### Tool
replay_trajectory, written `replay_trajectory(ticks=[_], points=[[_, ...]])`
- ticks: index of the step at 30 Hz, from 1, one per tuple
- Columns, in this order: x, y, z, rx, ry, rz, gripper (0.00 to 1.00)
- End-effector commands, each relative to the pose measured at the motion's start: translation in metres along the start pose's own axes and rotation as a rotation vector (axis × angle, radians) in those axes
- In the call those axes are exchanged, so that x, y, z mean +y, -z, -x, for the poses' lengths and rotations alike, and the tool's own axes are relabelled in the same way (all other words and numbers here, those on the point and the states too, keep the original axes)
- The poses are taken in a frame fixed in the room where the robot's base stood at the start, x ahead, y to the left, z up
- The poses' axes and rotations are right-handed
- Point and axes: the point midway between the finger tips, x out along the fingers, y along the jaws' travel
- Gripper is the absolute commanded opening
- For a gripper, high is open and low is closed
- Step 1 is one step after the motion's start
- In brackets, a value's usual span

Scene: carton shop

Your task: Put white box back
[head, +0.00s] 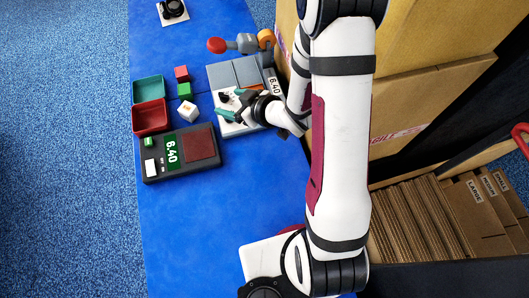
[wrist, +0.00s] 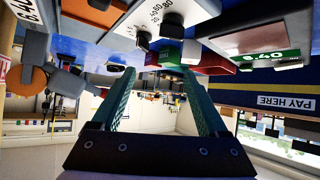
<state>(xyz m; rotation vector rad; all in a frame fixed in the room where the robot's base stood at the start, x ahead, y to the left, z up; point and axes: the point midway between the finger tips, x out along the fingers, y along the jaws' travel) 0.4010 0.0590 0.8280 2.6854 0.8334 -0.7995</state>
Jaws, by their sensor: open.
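A small white box (head: 188,111) with a faint orange mark stands on the blue table, left of my gripper (head: 231,104). A white block also shows in the wrist view (wrist: 191,52), just beyond the fingertips at the top. My gripper is open and empty, its two teal fingers spread apart over the grey and white dial unit (head: 226,129). The open fingers also show in the wrist view (wrist: 161,74). A teal tray (head: 148,79) and a red tray (head: 136,119) lie left of the white box.
A red cube (head: 181,73) and a green cube (head: 184,90) stand behind the white box. A dark unit (head: 164,177) with a green 6.40 display lies in front. Large cartons (head: 421,92) rise at the right. The front of the blue table (head: 195,225) is clear.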

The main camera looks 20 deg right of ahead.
Motion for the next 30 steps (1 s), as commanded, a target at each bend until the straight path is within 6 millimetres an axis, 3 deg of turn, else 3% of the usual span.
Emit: replay_trajectory(ticks=[1,3,6,8,9,13,15,18,30], points=[[0.023,0.007,0.015,-0.091,-0.103,-0.029,0.77],[0.047,0.005,0.052,-0.257,-0.259,-0.136,0.77],[0.047,-0.002,0.119,-0.465,-0.423,-0.358,0.77],[0.027,-0.007,0.160,-0.573,-0.475,-0.518,0.77],[0.006,-0.010,0.185,-0.636,-0.487,-0.626,0.77],[-0.069,-0.014,0.243,-0.795,-0.438,-0.919,0.77],[-0.101,-0.012,0.262,-0.850,-0.393,-1.019,0.77],[-0.126,-0.010,0.276,-0.894,-0.351,-1.092,0.77],[-0.131,-0.010,0.278,-0.907,-0.343,-1.110,0.77]])
